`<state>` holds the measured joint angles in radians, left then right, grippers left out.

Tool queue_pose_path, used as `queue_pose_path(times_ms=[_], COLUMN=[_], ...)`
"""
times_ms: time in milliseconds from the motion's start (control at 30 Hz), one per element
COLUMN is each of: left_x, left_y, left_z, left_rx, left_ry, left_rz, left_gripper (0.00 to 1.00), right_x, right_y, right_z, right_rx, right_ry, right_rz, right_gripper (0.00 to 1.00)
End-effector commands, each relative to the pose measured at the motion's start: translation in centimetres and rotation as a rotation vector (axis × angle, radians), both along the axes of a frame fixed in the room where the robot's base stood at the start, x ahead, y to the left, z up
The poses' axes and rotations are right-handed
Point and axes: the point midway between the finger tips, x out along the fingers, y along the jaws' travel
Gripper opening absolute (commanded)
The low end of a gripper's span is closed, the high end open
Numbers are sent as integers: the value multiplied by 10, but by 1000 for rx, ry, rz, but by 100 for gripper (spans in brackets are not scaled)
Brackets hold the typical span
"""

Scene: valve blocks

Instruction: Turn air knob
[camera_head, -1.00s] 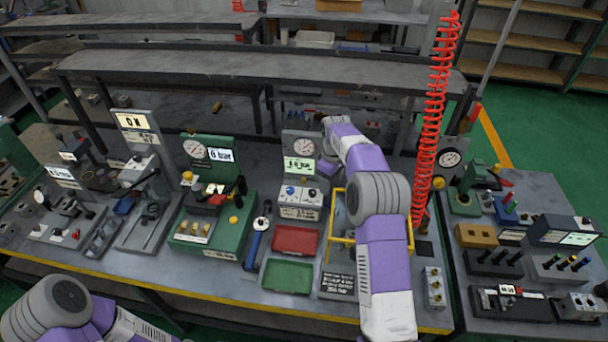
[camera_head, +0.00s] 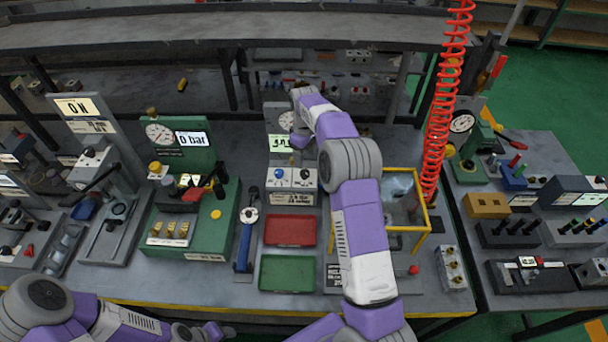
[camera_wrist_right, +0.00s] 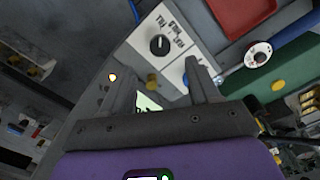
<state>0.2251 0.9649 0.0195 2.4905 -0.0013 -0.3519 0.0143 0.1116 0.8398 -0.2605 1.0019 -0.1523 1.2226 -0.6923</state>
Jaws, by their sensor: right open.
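A grey test panel with a gauge and a lit display (camera_head: 279,143) stands at the middle of the bench. Its sloped face (camera_head: 292,197) carries a blue knob (camera_head: 279,174) and a black knob (camera_head: 305,174). In the right wrist view the black knob (camera_wrist_right: 159,45) sits on a pale plate with printed labels, beyond the fingertips. My right gripper (camera_wrist_right: 158,66) is open and empty, its fingers apart in front of this panel; in the head view its fingers (camera_head: 299,139) are small and partly hidden by my arm. My left gripper (camera_head: 196,331) is low at the bottom edge, its jaws unclear.
A red tray (camera_head: 290,231) and a green tray (camera_head: 287,273) lie in front of the panel. A green gauge stand (camera_head: 222,205) is to the left, a yellow-framed box (camera_head: 423,205) to the right. A red coiled hose (camera_head: 445,110) hangs at the right.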

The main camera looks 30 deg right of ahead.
Motion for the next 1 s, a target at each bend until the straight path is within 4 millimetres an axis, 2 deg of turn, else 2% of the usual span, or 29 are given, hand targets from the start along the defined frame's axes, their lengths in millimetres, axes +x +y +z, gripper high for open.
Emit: queue_pose_path(times_ms=[167, 500, 667, 900, 1000], left_x=[0, 0, 0, 0, 0], left_y=[0, 0, 0, 0, 0], left_z=[-2, -6, -6, -6, -6], left_rx=[0, 0, 0, 0, 0], left_ry=[0, 0, 0, 0, 0], left_rz=[0, -1, 0, -1, 0], left_gripper=[43, 43, 43, 43, 43], right_x=[-1, -1, 0, 0, 0], right_y=[0, 0, 0, 0, 0], right_z=[-18, -67, -75, -75, -75], right_rx=[1, 0, 0, 0, 0], right_ry=[3, 2, 0, 0, 0], right_rz=[0, 0, 0, 0, 0], right_gripper=[61, 61, 61, 61, 46])
